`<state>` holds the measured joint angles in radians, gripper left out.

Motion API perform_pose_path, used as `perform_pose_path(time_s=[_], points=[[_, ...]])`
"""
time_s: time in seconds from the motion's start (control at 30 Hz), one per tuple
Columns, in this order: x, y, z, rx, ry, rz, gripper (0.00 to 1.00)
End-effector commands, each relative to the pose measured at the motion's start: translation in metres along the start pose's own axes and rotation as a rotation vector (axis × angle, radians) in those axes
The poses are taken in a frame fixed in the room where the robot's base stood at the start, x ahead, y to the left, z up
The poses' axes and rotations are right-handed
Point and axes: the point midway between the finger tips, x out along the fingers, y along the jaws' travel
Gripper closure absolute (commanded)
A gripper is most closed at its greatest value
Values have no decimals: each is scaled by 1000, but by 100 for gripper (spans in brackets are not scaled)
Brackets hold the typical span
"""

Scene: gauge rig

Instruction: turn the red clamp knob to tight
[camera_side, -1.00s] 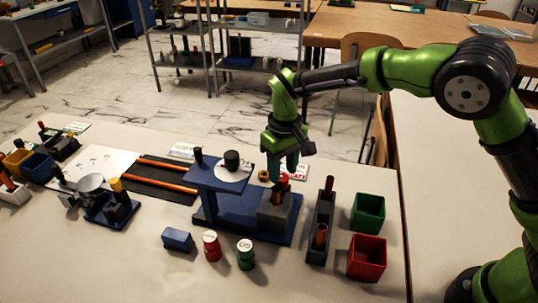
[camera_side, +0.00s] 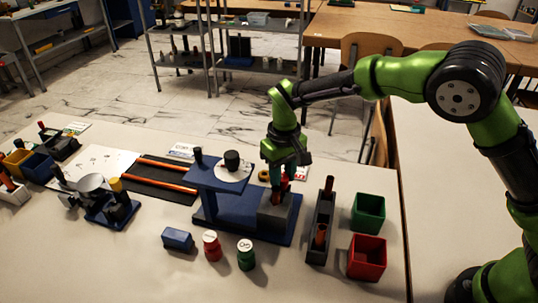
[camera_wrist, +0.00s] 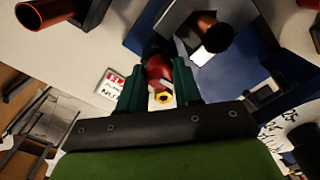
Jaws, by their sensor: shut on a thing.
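The red clamp knob (camera_wrist: 158,70) sits between my fingertips in the wrist view, and the fingers touch it from both sides. My gripper (camera_wrist: 158,84) is shut on it. In the side view my gripper (camera_side: 278,187) points down at the grey block (camera_side: 274,213) on the right end of the blue gauge rig (camera_side: 240,222). A bit of the red knob (camera_side: 285,184) shows beside the fingers there; the rest is hidden. I cannot read the knob's angle.
A dark rack (camera_side: 320,232) with orange-and-dark rods stands close on the right, beside a green bin (camera_side: 368,212) and a red bin (camera_side: 366,257). A raised blue platform (camera_side: 208,177) with a white dial (camera_side: 233,172) is just left. A yellow ring (camera_wrist: 162,97) lies behind.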

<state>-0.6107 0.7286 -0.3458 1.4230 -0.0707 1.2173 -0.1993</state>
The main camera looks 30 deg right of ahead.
Motion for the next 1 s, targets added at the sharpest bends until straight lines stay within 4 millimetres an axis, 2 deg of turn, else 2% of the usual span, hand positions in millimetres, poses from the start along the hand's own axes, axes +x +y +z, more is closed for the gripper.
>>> perform_pose_path(time_s=[0.13,0.43,0.47,0.5,0.83,1.0], points=[[0,0,0,81,0,-1,97],[-1,0,0,93,0,-2,97],[-1,0,0,93,0,-2,62],[-1,0,0,93,0,-2,56],[-3,0,0,90,1,-1,56],[-23,0,-1,90,3,-3,56]])
